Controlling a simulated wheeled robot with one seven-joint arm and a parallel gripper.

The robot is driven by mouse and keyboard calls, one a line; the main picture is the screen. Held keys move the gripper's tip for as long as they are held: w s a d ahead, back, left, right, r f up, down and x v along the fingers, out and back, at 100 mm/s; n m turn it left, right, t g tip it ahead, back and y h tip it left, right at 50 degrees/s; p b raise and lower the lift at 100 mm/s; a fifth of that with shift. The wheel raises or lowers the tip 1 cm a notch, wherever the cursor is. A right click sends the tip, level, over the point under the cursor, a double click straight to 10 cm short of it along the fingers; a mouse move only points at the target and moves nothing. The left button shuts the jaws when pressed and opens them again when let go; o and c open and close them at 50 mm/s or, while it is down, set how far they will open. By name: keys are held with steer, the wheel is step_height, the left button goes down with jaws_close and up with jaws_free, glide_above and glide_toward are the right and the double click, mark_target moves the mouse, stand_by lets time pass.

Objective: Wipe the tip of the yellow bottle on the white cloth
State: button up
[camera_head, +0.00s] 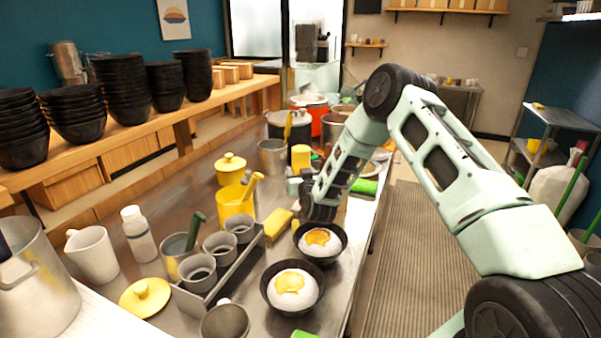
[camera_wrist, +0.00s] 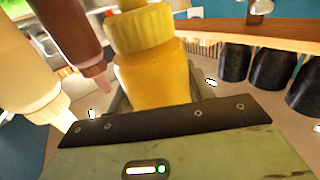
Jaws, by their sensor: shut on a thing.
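My gripper (camera_head: 318,208) is low over the counter, beside the rear bowl, with its fingers mostly hidden in the head view. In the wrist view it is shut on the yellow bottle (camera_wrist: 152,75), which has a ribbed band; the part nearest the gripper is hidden. A yellow shape (camera_head: 301,158) shows just behind the gripper in the head view; I cannot tell whether it is the same bottle. A brown bottle (camera_wrist: 75,35) and a cream bottle (camera_wrist: 25,75) stand close beside it. I cannot make out the white cloth for certain.
Two black bowls (camera_head: 265,292) with white and yellow food stand near the counter's front edge. A yellow block (camera_head: 278,224), a rack of grey cups (camera_head: 212,285), a yellow pot (camera_head: 236,203) and a green cloth (camera_head: 365,186) lie around. The floor mat (camera_head: 405,260) is clear.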

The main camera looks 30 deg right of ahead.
steer(key=shift+f+b, duration=0.75)
steer(key=shift+b, duration=0.25)
stand_by(2.0)
steer(key=shift+d, duration=0.1)
steer(key=shift+w+d+b, duration=0.6)
steer(key=shift+w+d, duration=0.2)
steer(key=shift+d, duration=0.2)
steer(key=shift+w+d+b, duration=0.6)
steer(key=shift+w+d, duration=0.2)
steer(key=shift+d, duration=0.2)
steer(key=shift+c, duration=0.2)
steer(key=shift+r, duration=0.1)
steer(key=shift+r+p, duration=1.05)
steer(key=shift+r, duration=1.9)
